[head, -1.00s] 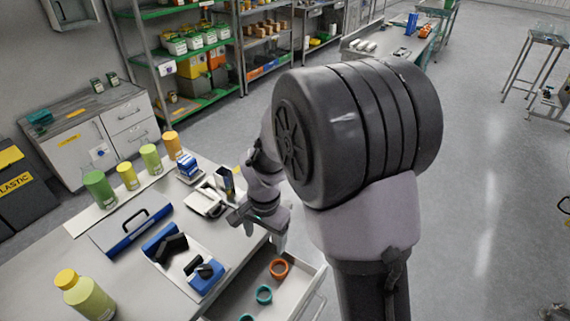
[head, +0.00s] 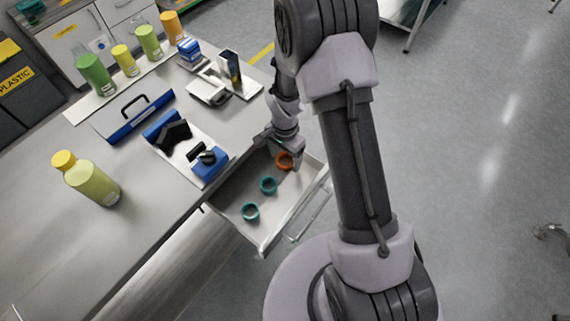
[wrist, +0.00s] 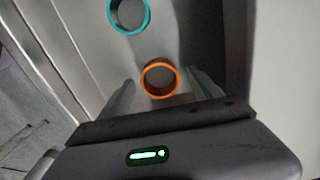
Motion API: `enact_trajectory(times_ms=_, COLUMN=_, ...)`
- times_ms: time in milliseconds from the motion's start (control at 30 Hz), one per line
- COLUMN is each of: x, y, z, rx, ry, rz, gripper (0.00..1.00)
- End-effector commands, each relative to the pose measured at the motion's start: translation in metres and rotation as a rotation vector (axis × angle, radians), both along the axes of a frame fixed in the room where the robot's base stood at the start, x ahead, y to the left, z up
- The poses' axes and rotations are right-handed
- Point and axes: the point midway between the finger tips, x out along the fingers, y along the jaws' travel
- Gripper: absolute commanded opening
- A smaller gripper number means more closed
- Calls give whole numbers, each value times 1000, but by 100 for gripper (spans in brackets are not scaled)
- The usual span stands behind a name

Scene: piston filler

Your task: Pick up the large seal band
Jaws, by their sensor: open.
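Three seal bands lie in an open drawer. The orange band (head: 285,167) is at the far end and looks slightly larger than the teal ones in the head view. The middle teal band (head: 268,191) and the near teal band (head: 250,217) lie in a row from it. My gripper (wrist: 163,86) is open and empty, over the drawer. In the wrist view the orange band (wrist: 160,94) shows between the two fingers, with no clear contact. One teal band (wrist: 128,30) shows beyond it at the top. In the head view my gripper partly covers the orange band.
The drawer (head: 232,192) has raised walls and a front handle (head: 311,216). The table (head: 150,232) above holds a blue clamp-like tool (head: 208,166), a blue-edged case (head: 133,118), a yellow-capped bottle (head: 92,184) and several coloured bottles at the back.

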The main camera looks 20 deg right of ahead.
Motion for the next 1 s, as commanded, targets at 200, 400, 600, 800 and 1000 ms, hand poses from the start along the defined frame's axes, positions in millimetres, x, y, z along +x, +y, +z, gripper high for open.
enact_trajectory(times_ms=200, x=0, y=0, z=-7, rx=0, ry=0, rz=-1, gripper=74)
enact_trajectory(times_ms=400, x=0, y=0, z=-7, rx=0, ry=0, rz=0, gripper=38)
enact_trajectory(times_ms=600, x=0, y=0, z=-7, rx=0, ry=0, rz=0, gripper=10)
enact_trajectory(times_ms=800, x=0, y=0, z=0, rx=0, ry=-1, rz=0, gripper=10)
enact_trajectory(times_ms=1000, x=1, y=0, z=55, rx=-1, ry=-4, rz=1, gripper=10)
